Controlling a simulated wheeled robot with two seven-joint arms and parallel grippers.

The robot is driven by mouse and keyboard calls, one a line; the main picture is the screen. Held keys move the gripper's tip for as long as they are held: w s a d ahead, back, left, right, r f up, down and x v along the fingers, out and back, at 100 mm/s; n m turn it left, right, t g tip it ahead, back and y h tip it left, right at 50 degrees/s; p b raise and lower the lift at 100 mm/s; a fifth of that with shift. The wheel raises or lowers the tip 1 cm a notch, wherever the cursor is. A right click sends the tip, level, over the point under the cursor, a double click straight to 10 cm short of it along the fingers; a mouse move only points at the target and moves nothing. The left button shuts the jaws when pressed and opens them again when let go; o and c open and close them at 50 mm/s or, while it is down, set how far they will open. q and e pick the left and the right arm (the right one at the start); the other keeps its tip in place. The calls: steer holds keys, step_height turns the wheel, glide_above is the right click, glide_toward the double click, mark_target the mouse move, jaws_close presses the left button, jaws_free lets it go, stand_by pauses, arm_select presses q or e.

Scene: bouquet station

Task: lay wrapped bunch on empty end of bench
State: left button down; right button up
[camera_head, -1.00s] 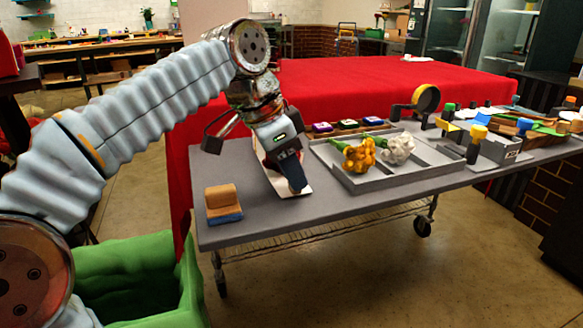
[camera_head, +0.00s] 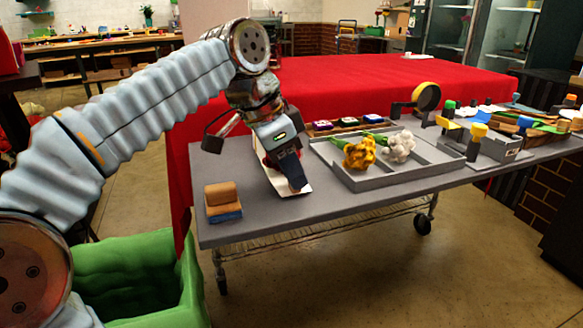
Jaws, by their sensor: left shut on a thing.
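My left gripper (camera_head: 296,186) is low over the left half of the grey bench (camera_head: 335,199). It is shut on a white-edged thing (camera_head: 304,190), which looks like the wrapped bunch. My gripper hides most of it; only a pale edge and a bit of red show. I cannot tell whether it touches the bench top. The bench's left end holds a wooden block with a blue base (camera_head: 223,202); bare top lies between it and the gripper. My right gripper is not in view.
A grey divided tray (camera_head: 385,180) right of the gripper holds yellow flowers (camera_head: 359,153) and white flowers (camera_head: 400,146). Tools and bottles crowd the bench's right end. A green bin (camera_head: 130,268) stands at lower left. A red-covered table (camera_head: 380,88) is behind.

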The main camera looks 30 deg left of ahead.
arm_select(q)
steer(key=shift+f, duration=0.1)
stand_by(0.3)
steer(key=shift+c, duration=2.4)
jaws_free()
step_height(320, 180, up, 3)
steer(key=p, duration=0.2)
steer(key=shift+f+p, duration=0.1)
steer(key=shift+p, duration=0.25)
step_height(320, 180, up, 2)
steer(key=shift+p, duration=1)
steer(key=shift+r+p, duration=0.7)
steer(key=shift+r, duration=0.4)
